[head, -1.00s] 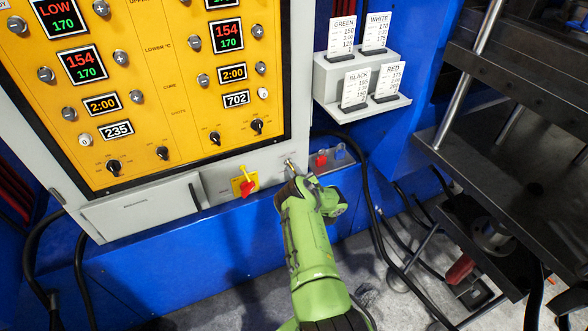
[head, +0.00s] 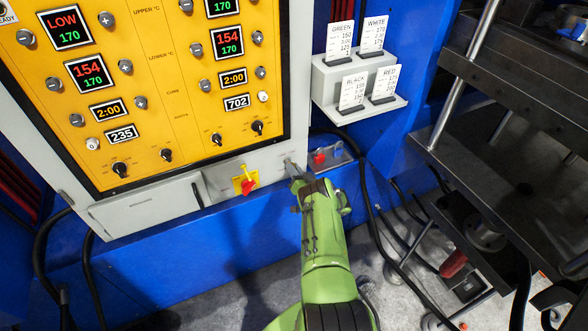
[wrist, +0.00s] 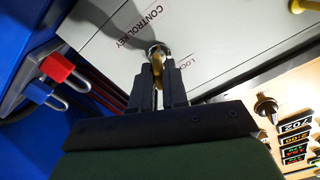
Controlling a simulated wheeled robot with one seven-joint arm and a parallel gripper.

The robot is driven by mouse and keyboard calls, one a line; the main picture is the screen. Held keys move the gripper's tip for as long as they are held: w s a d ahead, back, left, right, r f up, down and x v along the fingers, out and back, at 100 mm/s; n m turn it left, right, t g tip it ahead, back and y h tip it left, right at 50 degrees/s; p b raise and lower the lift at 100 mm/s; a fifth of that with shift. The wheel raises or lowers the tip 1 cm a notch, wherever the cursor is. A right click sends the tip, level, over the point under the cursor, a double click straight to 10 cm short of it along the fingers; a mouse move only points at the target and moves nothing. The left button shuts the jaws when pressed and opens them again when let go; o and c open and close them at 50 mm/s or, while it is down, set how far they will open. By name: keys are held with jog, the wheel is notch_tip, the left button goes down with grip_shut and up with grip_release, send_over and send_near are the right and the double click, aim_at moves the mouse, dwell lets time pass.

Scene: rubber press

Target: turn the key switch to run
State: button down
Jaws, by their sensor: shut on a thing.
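The key switch (wrist: 158,50) is a round metal lock in the light grey panel, under red "CONTROL KEY" lettering. Part of a word starting "LOC" shows to its right. A brass key (wrist: 157,72) stands in it. My gripper (wrist: 158,84) has its two dark fingers closed on the key, close to the panel. In the head view the switch (head: 289,163) is a small metal spot at the lower right of the panel, and my gripper (head: 297,177) meets it there, largely covering the key. The word "RUN" is not readable in either view.
A red handle on a yellow plate (head: 245,182) sits just left of the switch. Red and blue padlocks (head: 320,156) hang to its right. The yellow control panel (head: 150,90) is above. A card shelf (head: 360,100) and black press plates (head: 520,110) stand right.

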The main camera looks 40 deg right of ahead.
jog(key=shift+f+m, duration=0.15)
jog(key=shift+m, duration=0.35)
jog(key=c, duration=1.2)
grip_release()
jog(key=shift+c, duration=0.2)
